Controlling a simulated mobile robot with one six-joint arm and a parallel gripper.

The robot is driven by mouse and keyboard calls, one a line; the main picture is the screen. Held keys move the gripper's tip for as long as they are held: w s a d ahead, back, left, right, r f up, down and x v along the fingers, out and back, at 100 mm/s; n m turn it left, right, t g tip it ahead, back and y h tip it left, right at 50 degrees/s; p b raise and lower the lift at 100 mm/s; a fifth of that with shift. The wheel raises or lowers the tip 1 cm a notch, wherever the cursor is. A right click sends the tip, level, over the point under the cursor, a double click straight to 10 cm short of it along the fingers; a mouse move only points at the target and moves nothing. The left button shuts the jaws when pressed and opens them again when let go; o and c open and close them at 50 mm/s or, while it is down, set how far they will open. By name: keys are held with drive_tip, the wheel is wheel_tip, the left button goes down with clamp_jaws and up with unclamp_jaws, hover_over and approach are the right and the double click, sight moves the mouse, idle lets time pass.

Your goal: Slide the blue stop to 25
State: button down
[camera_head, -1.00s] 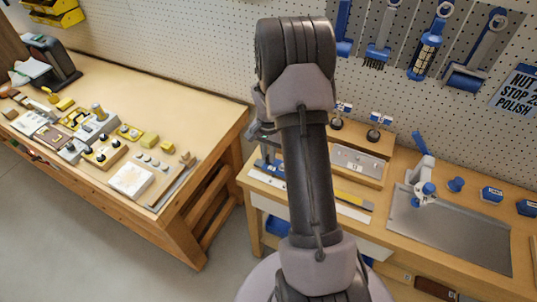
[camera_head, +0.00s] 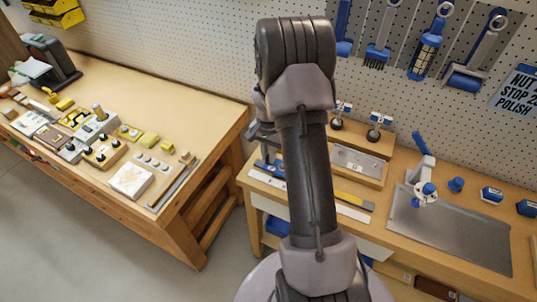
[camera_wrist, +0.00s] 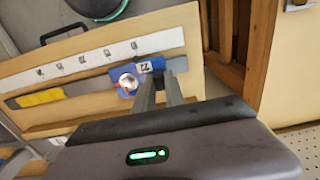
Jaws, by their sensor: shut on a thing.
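The blue stop (camera_wrist: 126,84) sits on a grey rail beside a white number strip (camera_wrist: 100,57) in the wrist view. It carries a round light knob with a red mark, and a small tag with dark figures I cannot read surely. My gripper (camera_wrist: 160,75) is shut on the stop at its tag end, the fingers reaching in from below right. In the head view the blue stop (camera_head: 268,166) shows just left of my arm, which hides much of the strip and the fingertips. The strip's numbers are too blurred to read.
A yellow section (camera_wrist: 40,97) lies on the rail at its far end from the stop. In the head view a metal plate (camera_head: 465,240) with a blue-handled fixture lies right on the bench. Another bench (camera_head: 200,100) with several small devices stands at left, across a gap.

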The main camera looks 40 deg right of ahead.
drive_tip(key=s+d, duration=0.2)
drive_tip(key=s, duration=0.2)
drive_tip(key=s+d, duration=0.2)
drive_tip(key=s, duration=0.3)
drive_tip(key=s+d, duration=0.1)
drive_tip(key=s, duration=0.3)
drive_tip(key=shift+s+d+b, duration=0.35)
drive_tip(key=shift+d+b, duration=0.05)
drive_tip(key=c, duration=1.4)
unclamp_jaws()
wheel_tip(320, 180, up, 18)
drive_tip(key=p, duration=0.5)
drive_tip(key=shift+f, duration=0.25)
